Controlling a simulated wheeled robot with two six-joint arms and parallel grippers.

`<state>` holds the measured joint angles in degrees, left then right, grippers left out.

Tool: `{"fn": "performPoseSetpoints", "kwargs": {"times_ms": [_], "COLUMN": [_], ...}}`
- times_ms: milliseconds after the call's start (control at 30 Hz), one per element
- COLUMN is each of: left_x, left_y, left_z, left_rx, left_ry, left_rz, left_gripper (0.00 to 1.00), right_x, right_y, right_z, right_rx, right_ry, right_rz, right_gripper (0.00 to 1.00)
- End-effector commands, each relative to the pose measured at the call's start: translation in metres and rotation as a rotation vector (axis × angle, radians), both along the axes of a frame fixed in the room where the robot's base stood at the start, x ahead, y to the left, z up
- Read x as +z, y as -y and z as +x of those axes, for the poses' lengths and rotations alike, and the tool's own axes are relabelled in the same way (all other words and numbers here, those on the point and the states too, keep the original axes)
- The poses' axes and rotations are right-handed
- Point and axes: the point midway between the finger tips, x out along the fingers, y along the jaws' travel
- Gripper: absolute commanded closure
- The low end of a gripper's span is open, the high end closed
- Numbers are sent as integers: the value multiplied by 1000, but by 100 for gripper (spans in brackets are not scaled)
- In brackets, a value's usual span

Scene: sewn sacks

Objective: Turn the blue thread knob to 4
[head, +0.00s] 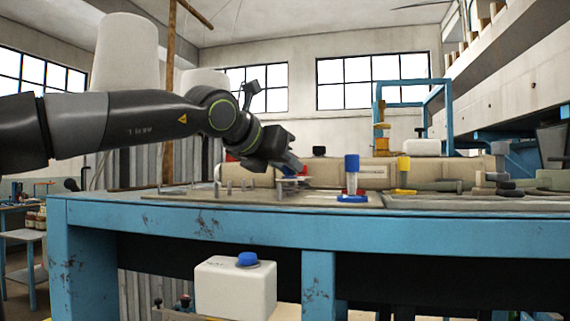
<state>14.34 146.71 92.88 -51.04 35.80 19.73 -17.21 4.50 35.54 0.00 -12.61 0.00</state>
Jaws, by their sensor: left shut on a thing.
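My left gripper (296,168) reaches in from the left over the blue table and points down to the right. It is shut on a small blue knob (287,171), which is mostly hidden by the fingers. A bit of red and white shows around it. I take this to be the blue thread knob; no numbers or pointer can be read. To the right, apart from the gripper, stands an upright post with a blue top (352,163) and a blue base. My right gripper is not in view.
The blue table (200,219) carries a long beige sack-like roll (330,172) behind the knob. A white canister with a blue cap (235,288) sits below the tabletop.

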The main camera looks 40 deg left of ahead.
Motion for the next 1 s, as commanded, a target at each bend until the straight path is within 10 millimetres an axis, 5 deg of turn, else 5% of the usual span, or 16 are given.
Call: {"fn": "performPoseSetpoints", "kwargs": {"times_ms": [100,133,267,667,1000], "left_x": [1,1,1,2,22], "left_y": [0,0,0,1,6], "left_z": [0,0,0,-5,-57], "left_rx": [0,0,0,-1,-2], "left_ry": [2,2,2,2,8], "left_rz": [0,0,1,1,0], "left_gripper": [100,74,57,56,56], "right_x": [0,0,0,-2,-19], "right_y": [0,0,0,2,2], "right_z": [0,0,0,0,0], "right_rx": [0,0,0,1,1], "right_ry": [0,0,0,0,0], "right_rz": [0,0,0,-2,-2], "right_gripper": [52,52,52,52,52]}}
